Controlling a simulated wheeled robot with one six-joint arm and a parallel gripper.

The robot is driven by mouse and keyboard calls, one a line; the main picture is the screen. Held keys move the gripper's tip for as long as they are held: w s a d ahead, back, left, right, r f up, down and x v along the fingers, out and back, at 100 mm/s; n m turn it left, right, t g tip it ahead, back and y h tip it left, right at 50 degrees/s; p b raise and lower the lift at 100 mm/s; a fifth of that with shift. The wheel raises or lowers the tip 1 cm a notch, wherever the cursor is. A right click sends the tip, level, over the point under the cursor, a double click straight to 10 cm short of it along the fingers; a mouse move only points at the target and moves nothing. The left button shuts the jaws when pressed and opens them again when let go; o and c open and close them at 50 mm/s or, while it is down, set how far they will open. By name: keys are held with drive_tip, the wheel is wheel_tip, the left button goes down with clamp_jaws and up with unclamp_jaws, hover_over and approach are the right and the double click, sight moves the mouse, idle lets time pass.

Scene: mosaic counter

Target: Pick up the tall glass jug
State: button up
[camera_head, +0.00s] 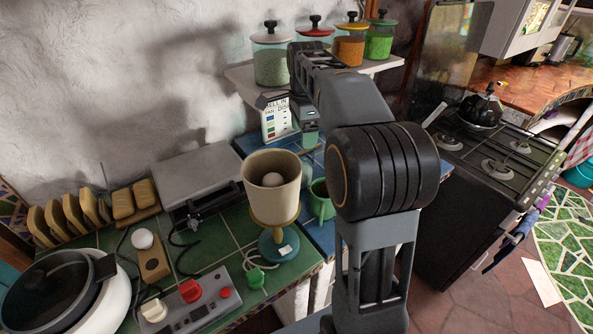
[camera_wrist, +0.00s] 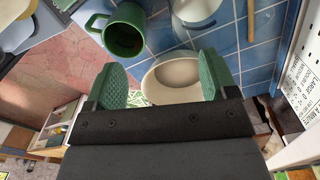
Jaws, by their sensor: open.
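My gripper (camera_wrist: 162,72) is open, its two green pads spread apart in the wrist view. In the head view my gripper (camera_head: 309,133) is small and partly hidden, beside a printed card. A cream round vessel (camera_wrist: 172,78) shows between and beyond the pads; I cannot tell its height. A pale, clear-looking rounded object (camera_wrist: 198,10) is cut off at the top of the wrist view. It may be the glass jug, but I cannot tell. No tall glass jug shows clearly in the head view, where my arm hides part of the blue tiles.
A green mug (camera_wrist: 124,32) stands on the blue tiles, near the lamp (camera_head: 272,190). The printed card (camera_head: 276,120) stands close to my gripper. A shelf (camera_head: 243,84) with lidded jars is above. The stove (camera_head: 490,155) is at the right.

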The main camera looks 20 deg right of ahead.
sight(304, 162)
wheel_tip(304, 162, down, 11)
drive_tip(key=shift+s+d+f, duration=0.1)
drive_tip(key=shift+s+f, duration=0.05)
drive_tip(key=shift+f, duration=0.05)
idle(0.5)
drive_tip(key=shift+r, duration=0.1)
clamp_jaws()
idle(0.6)
